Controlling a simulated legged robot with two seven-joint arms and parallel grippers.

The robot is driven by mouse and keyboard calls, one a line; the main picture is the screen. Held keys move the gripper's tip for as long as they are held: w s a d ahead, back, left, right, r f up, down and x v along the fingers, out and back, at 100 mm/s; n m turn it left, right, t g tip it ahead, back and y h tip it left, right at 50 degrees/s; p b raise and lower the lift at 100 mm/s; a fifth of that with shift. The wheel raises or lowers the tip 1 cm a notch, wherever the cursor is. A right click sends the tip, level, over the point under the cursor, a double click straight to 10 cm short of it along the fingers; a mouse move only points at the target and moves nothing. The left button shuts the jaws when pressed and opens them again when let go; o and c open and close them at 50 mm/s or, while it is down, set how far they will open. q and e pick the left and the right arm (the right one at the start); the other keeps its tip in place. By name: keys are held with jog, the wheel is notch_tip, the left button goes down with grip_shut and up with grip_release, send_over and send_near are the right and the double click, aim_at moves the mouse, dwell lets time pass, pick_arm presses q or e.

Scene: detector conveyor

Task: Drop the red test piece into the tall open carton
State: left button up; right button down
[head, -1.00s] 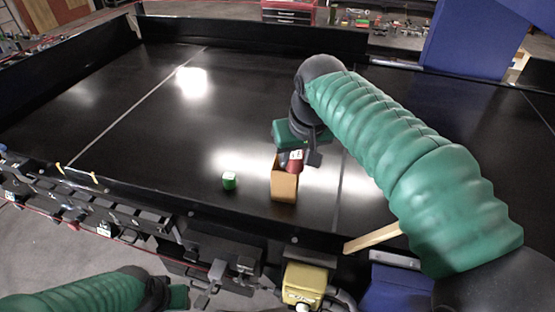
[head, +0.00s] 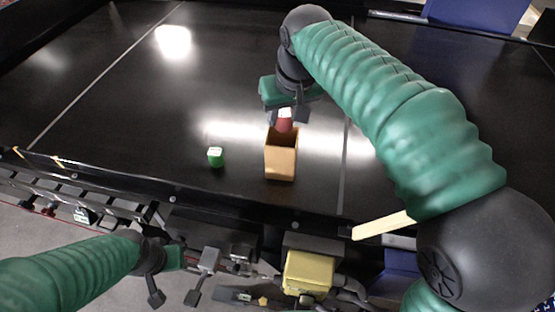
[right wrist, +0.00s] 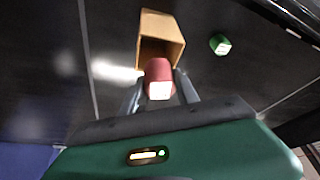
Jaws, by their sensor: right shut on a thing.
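The red test piece (head: 285,124) has a pale end and is held between the fingers of my right gripper (head: 286,116). It also shows in the right wrist view (right wrist: 158,78), with a finger on each side. The tall open carton (head: 281,163) is tan and stands upright on the black belt. In the right wrist view the carton (right wrist: 161,25) lies just beyond the red piece, which overlaps its near opening edge. In the head view the piece shows at the carton's far rim. My left gripper (head: 175,296) is open and empty, low in front of the conveyor.
A small green block (head: 215,158) stands on the belt left of the carton; it also shows in the right wrist view (right wrist: 220,44). A yellow box (head: 308,273) sits on the conveyor's near side. The belt (head: 120,105) is clear to the left.

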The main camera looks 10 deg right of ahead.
jog(key=shift+w+d, duration=0.25)
jog(key=shift+w, duration=0.1)
jog(key=shift+s+d, duration=0.1)
jog(key=shift+d, duration=0.25)
jog(key=c, duration=1.2)
grip_release()
jog(key=shift+s+d+r, duration=0.15)
jog(key=shift+s+d, duration=0.1)
jog(key=shift+s, duration=0.05)
jog(key=o, duration=0.4)
jog(key=shift+s+d+r, duration=0.15)
jog(key=shift+s+d, duration=0.1)
jog(key=shift+s, duration=0.3)
jog(key=shift+c, duration=0.2)
jog(key=shift+w+a, duration=0.4)
jog(key=shift+a, duration=0.2)
jog(key=shift+w+a+r, duration=0.1)
jog(key=shift+a, duration=0.05)
pick_arm(q)
jog(key=shift+s+d+r, duration=0.15)
jog(key=shift+d+r, duration=0.25)
pick_arm(e)
jog(key=v, duration=1.6)
jog(key=shift+s+d+r, duration=0.2)
jog(key=shift+s+d, duration=0.05)
jog(key=shift+s, duration=0.15)
